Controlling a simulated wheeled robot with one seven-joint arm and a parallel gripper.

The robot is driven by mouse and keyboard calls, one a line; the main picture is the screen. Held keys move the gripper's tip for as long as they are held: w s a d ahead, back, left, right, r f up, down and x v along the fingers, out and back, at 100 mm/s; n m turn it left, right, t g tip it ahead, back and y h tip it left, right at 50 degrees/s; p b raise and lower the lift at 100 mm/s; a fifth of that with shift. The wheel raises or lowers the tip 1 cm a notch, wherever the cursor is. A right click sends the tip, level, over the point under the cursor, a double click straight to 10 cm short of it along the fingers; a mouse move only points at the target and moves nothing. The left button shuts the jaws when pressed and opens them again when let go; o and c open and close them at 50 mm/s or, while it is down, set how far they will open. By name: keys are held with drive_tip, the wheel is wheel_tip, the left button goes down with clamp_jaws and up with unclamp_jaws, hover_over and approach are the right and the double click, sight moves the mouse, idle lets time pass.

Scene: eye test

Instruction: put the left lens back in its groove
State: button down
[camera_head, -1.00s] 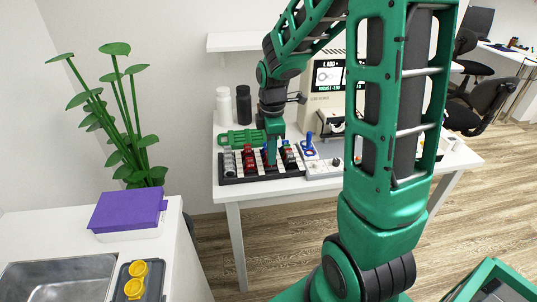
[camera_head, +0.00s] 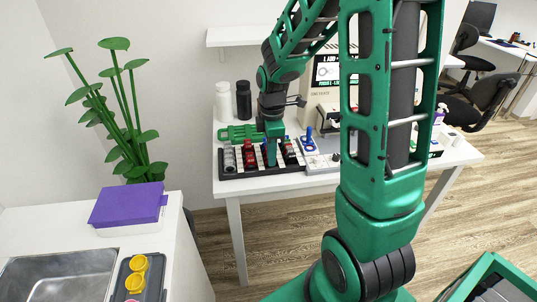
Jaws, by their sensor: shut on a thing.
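The lens rack (camera_head: 228,176), a low black-and-white tray with several rows, lies on the white table. A grey set of pieces stands in its left row, a red set (camera_head: 249,158) beside it, and dark and red pieces (camera_head: 289,151) further right. My gripper (camera_head: 271,161) points down over the middle of the rack, beside a small blue piece. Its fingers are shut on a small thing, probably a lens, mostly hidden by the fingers. I cannot tell which lens is the left one, nor whether the held thing touches a groove.
A green case (camera_head: 240,133) lies behind the rack, with white (camera_head: 223,101) and black (camera_head: 243,100) bottles beyond. A blue joystick (camera_head: 308,140) and a beige machine with a screen (camera_head: 326,73) stand to the right. My arm hides part of the table.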

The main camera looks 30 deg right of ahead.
drive_tip(key=shift+f, duration=0.2)
drive_tip(key=c, duration=1.8)
unclamp_jaws()
drive_tip(key=shift+c, duration=0.2)
drive_tip(key=shift+r, duration=0.1)
wheel_tip(320, 180, up, 11)
drive_tip(key=shift+f, duration=0.2)
